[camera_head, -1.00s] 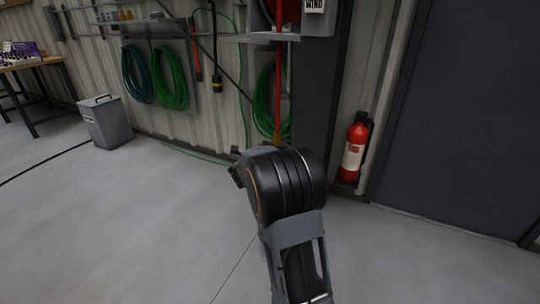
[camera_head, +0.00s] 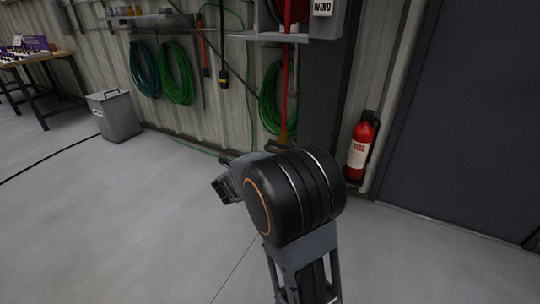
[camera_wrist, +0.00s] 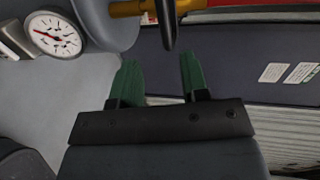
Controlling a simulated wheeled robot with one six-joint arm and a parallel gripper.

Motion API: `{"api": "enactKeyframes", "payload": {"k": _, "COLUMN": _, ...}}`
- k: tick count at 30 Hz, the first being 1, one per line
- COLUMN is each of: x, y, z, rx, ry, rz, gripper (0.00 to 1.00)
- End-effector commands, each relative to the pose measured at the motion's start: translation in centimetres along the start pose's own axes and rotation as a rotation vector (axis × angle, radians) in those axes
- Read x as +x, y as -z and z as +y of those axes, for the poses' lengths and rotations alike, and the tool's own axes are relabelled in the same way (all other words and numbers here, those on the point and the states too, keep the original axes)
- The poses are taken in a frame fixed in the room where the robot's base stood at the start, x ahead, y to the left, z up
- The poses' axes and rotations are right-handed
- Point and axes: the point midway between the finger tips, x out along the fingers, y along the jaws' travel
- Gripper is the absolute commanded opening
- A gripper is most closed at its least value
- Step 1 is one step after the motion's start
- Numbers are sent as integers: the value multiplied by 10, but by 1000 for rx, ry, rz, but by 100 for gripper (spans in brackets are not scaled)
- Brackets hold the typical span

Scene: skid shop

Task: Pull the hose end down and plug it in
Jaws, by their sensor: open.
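In the wrist view my gripper (camera_wrist: 160,62) has two green fingers spread apart, with nothing between them. A dark rounded rod (camera_wrist: 168,25), possibly the hose end, hangs just beyond the fingertips and does not touch them. A brass-coloured fitting (camera_wrist: 128,8) lies across the top edge behind it. I cannot tell whether the two are joined, and their upper parts are cut off. No socket for the plug can be made out. In the head view my arm's large black joint fills the middle and the fingers cannot be made out.
In the wrist view a round white gauge (camera_wrist: 55,35) sits beside a grey rounded body (camera_wrist: 108,22). In the head view, coiled green hoses (camera_head: 177,75) hang on the wall. A red extinguisher (camera_head: 359,150) stands at right, a grey bin (camera_head: 115,118) at left. Open floor lies at front left.

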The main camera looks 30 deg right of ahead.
Motion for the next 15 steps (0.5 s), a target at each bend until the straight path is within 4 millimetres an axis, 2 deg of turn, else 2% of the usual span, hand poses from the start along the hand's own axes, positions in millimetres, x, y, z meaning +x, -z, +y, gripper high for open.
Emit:
{"api": "enactKeyframes", "payload": {"k": 1, "x": -9, "y": -1, "z": -2, "rx": -1, "ry": 0, "rz": -4, "gripper": 41}}
{"api": "enactKeyframes", "payload": {"k": 6, "x": -29, "y": -1, "z": -1, "rx": 0, "ry": -1, "rz": -3, "gripper": 41}}
{"api": "enactKeyframes", "payload": {"k": 15, "x": -38, "y": 0, "z": 1, "rx": 0, "ry": -1, "rz": 0, "gripper": 41}}
